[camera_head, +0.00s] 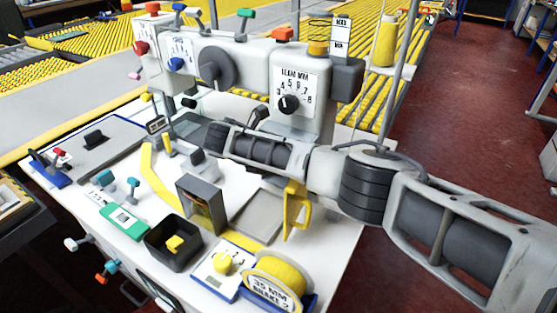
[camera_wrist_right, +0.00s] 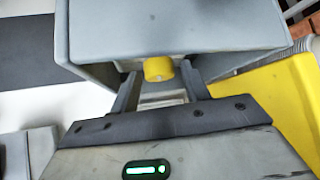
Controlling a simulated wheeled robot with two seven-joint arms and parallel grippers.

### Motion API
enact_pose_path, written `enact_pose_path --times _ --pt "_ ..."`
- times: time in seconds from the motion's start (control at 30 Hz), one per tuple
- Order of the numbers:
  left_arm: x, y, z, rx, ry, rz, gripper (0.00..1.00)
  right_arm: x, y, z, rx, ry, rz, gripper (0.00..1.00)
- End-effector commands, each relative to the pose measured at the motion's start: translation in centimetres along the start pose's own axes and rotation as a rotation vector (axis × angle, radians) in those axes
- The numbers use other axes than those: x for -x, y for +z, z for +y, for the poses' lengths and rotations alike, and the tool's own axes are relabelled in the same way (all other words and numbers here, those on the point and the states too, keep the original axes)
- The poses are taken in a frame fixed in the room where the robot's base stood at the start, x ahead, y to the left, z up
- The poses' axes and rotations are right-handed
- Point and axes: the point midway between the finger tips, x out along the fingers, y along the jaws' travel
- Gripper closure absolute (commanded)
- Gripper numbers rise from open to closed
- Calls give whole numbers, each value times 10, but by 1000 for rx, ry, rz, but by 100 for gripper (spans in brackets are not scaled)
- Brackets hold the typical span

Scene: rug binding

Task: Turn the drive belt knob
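A small yellow knob (camera_wrist_right: 158,69) shows in the right wrist view, under the lower edge of a grey housing (camera_wrist_right: 175,30). No readable label there names it as the drive belt knob. My right gripper (camera_wrist_right: 160,78) is open, its two dark fingers either side of the knob's line with gaps to both sides; I cannot tell whether the tips reach it. In the head view my right arm crosses from the right in front of the grey sewing machine (camera_head: 245,62), and it hides part of the machine's base. My left gripper is not in view.
The machine carries a black dial marked SEAM MM (camera_head: 289,103), a dark handwheel (camera_head: 215,68), a blue knob (camera_head: 176,64) and a red knob (camera_head: 141,47). A black bin (camera_head: 173,258), a grey box (camera_head: 201,203) and a yellow spool (camera_head: 275,275) stand on the white table.

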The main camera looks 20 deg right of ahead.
Motion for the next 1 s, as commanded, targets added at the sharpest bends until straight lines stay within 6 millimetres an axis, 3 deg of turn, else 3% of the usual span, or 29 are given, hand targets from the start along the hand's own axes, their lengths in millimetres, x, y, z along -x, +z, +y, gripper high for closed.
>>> enact_pose_path --times 0.03,0.1,0.13,0.5,0.8,1.0 --pt "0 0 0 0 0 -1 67 0 0 0 0 0 0 69" --pt "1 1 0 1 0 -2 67 0 0 0 0 0 0 89" --pt "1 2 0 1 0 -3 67 0 0 0 0 0 0 92" --pt "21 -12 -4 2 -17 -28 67 6 5 -6 -93 97 5 92" --pt "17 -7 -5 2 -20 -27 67 -2 -2 -6 -307 306 2 92" --pt "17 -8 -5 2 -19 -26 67 -1 -1 -7 -354 353 0 92"
